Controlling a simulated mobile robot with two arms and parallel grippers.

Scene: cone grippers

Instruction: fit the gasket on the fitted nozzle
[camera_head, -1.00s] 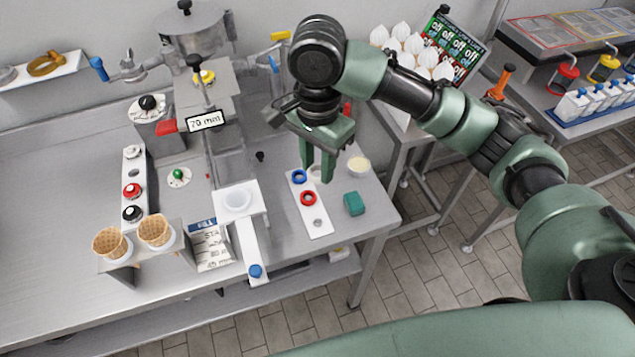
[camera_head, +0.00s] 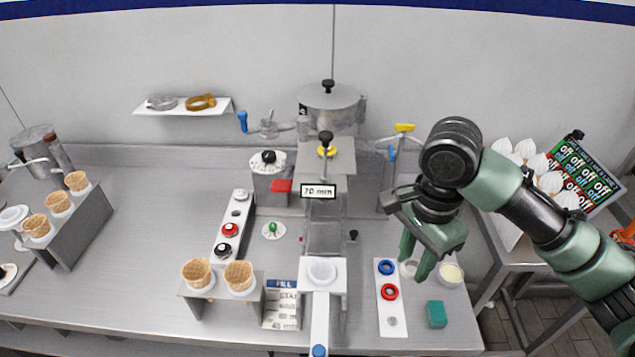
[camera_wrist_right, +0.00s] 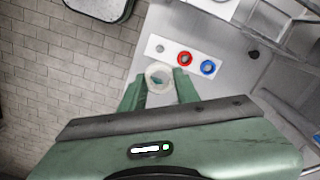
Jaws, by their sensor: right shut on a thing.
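My right gripper (camera_head: 416,268) is shut on a whitish ring, the gasket (camera_head: 409,269), right of the gasket strip. In the right wrist view, the gasket (camera_wrist_right: 160,77) sits between my right fingertips (camera_wrist_right: 159,88), its opening facing the camera. The white strip (camera_head: 387,336) carries a blue ring (camera_head: 386,267) and a red ring (camera_head: 390,292). The filling machine (camera_head: 326,160) with the 70 mm sign (camera_head: 318,191) stands left of the gripper. I cannot make out the fitted nozzle on it. My left gripper is not in view.
A cream-coloured cup (camera_head: 451,274) stands close right of my right gripper, with a green block (camera_head: 437,314) in front. Cones in a holder (camera_head: 221,308) and a strip with red and black parts (camera_head: 233,214) stand left of the machine.

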